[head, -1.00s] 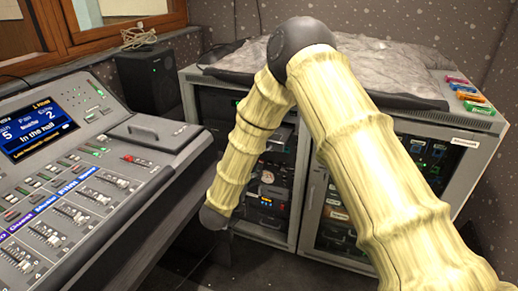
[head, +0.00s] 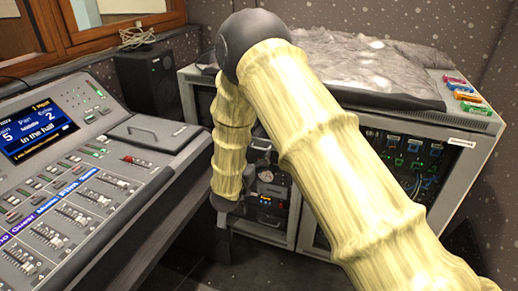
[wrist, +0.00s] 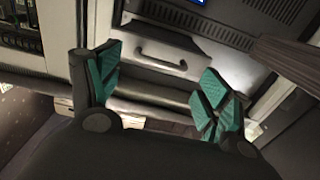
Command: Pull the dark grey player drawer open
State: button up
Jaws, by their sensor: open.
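A dark grey panel with a bar handle, which looks like the player drawer (head: 146,133), is set in the right end of the mixing desk. In the wrist view a grey front (wrist: 150,42) with a similar handle (wrist: 160,57) lies beyond my gripper (wrist: 158,88); it seems to be the same one. My gripper is open, with teal finger pads apart on either side of the handle in the picture. Nothing is between the pads, and they appear short of the handle. In the head view my fingers cannot be made out behind the dark wrist.
The mixing desk (head: 60,215) with faders and a lit screen fills the left. A grey equipment rack (head: 187,95) stands behind my arm, with coloured items (head: 468,97) on its top. A black speaker (head: 147,82) stands at the back. Dark floor shows between desk and rack.

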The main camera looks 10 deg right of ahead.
jog(key=shift+x, duration=2.65)
